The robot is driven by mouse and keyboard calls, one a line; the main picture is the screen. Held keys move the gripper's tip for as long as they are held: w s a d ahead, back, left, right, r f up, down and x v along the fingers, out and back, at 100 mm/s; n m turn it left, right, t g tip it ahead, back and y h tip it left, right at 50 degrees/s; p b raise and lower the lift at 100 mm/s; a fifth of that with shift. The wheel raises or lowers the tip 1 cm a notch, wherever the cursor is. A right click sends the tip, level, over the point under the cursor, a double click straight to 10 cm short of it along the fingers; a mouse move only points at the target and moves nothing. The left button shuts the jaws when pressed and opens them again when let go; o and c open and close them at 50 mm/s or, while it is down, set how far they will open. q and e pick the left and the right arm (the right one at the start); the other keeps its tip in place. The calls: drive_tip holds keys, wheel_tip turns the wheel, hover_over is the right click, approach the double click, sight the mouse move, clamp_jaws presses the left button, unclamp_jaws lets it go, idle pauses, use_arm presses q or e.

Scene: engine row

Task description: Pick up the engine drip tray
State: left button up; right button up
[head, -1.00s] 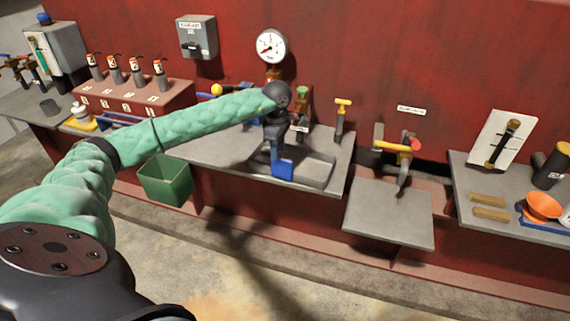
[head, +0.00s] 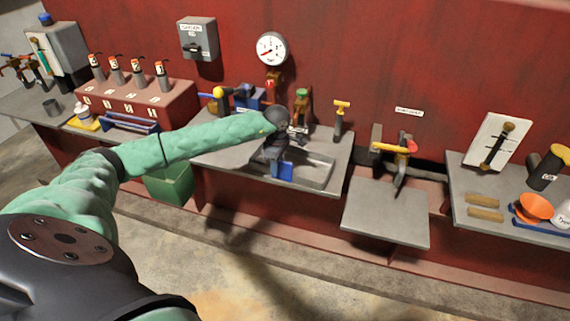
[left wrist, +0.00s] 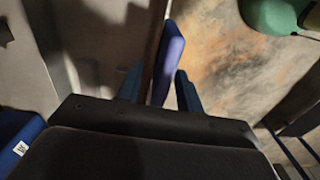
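The drip tray (head: 318,172) is a shallow grey metal tray on the grey bench in the middle of the head view. A blue tab, seen in the left wrist view (left wrist: 168,58), stands at what looks like its front edge. My left gripper (head: 281,168) points down at the tray's front edge. In the left wrist view its two dark blue fingers (left wrist: 160,85) stand apart, one on each side of the tab, with small gaps visible. My arm and wrist hide part of the tray. My right gripper is not in view.
A green bin (head: 170,186) hangs at the bench front, left of the tray. Valves and a gauge (head: 271,48) stand behind the tray. A lower grey plate (head: 386,212) lies to the right. The floor in front is clear.

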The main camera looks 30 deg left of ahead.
use_arm(q)
clamp_jaws()
idle(1.4)
